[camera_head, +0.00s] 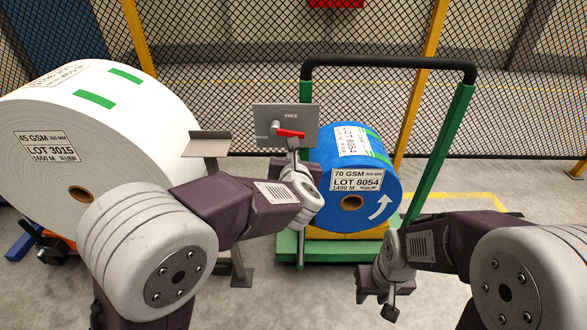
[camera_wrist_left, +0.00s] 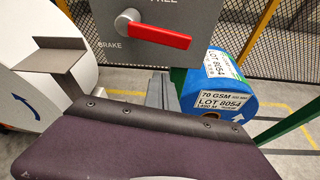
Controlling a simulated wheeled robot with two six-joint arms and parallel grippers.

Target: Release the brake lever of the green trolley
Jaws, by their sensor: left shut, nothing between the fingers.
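The green trolley (camera_head: 437,155) stands at centre right and carries a blue roll marked LOT 8054 (camera_head: 347,168). A grey plate (camera_head: 265,118) on its left side reads FREE above and BRAKE at the left. The red brake lever (camera_head: 290,133) points right and slightly down from its pivot; it also shows in the left wrist view (camera_wrist_left: 160,34). My left gripper (camera_head: 293,144) is shut and empty, just below the lever; in the left wrist view its fingers (camera_wrist_left: 160,92) are below the lever. Contact is unclear. My right gripper (camera_head: 389,312) hangs low before the trolley; its finger gap is unclear.
A large white roll marked LOT 3015 (camera_head: 110,125) stands at the left. A brown-grey angled bracket on a post (camera_head: 209,146) stands between the rolls, close to my left arm. A mesh fence (camera_head: 230,60) with yellow posts runs behind.

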